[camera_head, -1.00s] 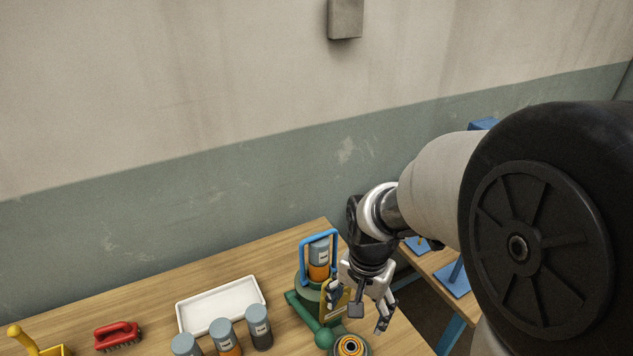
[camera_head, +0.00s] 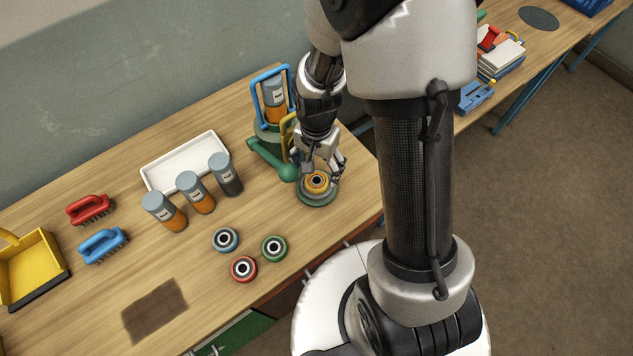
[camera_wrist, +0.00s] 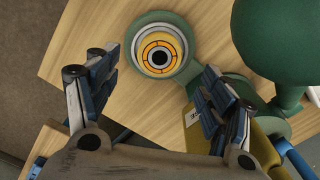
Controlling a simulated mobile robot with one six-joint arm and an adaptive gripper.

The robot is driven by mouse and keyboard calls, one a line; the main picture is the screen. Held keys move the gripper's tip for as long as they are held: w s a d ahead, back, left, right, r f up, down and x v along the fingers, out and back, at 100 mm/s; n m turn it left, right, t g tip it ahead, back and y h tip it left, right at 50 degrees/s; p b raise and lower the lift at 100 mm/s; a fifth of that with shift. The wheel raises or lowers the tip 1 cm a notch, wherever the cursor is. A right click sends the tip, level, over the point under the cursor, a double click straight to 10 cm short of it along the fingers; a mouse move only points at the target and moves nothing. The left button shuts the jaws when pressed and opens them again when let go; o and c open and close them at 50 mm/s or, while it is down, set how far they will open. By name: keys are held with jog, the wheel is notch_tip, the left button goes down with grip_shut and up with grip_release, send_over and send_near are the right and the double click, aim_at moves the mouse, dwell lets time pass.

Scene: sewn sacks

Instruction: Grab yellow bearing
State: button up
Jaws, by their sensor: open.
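The yellow bearing (camera_head: 317,181) sits on a round green plate at the end of the green machine (camera_head: 264,152). In the wrist view the yellow bearing (camera_wrist: 160,56) shows as a yellow-orange ring with a dark centre. My gripper (camera_head: 320,168) is above it, pointing down. In the wrist view my gripper (camera_wrist: 155,90) is open and empty, with one finger at the left and one at the right. The bearing lies between and beyond the fingertips, and I cannot tell how high the tips are above it.
Blue (camera_head: 226,240), green (camera_head: 274,248) and red bearings (camera_head: 243,269) lie on the wooden table. Three bottles (camera_head: 194,193) stand near a white tray (camera_head: 186,160). Two brushes (camera_head: 102,245) and a yellow dustpan (camera_head: 32,268) are at the left. A blue-handled bottle holder (camera_head: 272,95) stands behind the gripper.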

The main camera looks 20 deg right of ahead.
aim_at(317, 180)
notch_tip(317, 180, down, 6)
jog(key=shift+r+b, duration=0.2)
jog(key=shift+b, duration=0.5)
jog(key=c, duration=1.5)
jog(key=shift+c, duration=0.2)
jog(key=shift+r, duration=0.15)
